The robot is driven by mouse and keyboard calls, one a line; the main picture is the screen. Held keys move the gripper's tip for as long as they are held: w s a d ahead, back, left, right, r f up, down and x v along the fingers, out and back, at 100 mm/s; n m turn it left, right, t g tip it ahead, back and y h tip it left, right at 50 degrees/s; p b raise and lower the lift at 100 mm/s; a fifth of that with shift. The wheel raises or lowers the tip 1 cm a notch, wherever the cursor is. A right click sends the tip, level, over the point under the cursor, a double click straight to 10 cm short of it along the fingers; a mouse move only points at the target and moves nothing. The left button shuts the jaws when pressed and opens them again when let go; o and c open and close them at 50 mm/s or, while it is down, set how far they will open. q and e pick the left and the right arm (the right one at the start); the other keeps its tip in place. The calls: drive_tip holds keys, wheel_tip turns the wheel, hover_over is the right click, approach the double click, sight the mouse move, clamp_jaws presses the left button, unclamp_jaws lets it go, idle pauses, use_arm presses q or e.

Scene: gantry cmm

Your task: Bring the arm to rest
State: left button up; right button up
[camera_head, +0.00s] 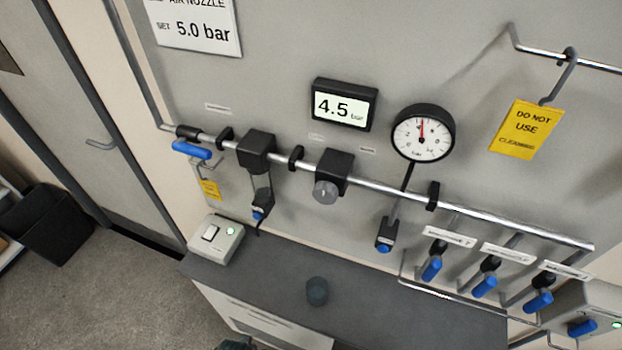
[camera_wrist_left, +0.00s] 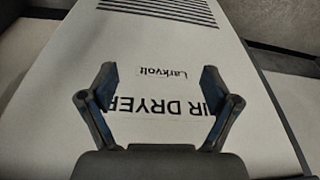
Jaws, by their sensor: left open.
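My left gripper (camera_wrist_left: 158,86) shows in the left wrist view with its two fingers spread wide apart and nothing between them. Beyond the fingers is the white casing of the air dryer (camera_wrist_left: 150,45), with upside-down lettering partly covered by the fingers. I cannot tell the exact gap between the fingertips and the casing. In the head view neither gripper can be made out clearly; only a small dark shape shows at the bottom edge. My right gripper is in neither view.
A grey panel carries a pipe (camera_head: 385,187), a dial gauge (camera_head: 423,133), a display reading 4.5 (camera_head: 343,105) and several blue-handled valves. A yellow "DO NOT USE" tag (camera_head: 527,129) hangs at right. A switch box (camera_head: 215,240) and dark round piece (camera_head: 317,291) sit on the dark top below.

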use_arm(q)
drive_tip(key=s+f+g, duration=0.1)
drive_tip(key=s+f, duration=0.3)
drive_tip(key=f, duration=0.6)
drive_tip(key=s+f, duration=0.3)
drive_tip(key=f, duration=0.7)
drive_tip(key=s+a+f, duration=0.3)
drive_tip(key=s+f, duration=0.6)
drive_tip(key=s, duration=0.5)
drive_tip(key=shift+a+g, duration=0.2)
drive_tip(key=shift+g, duration=0.2)
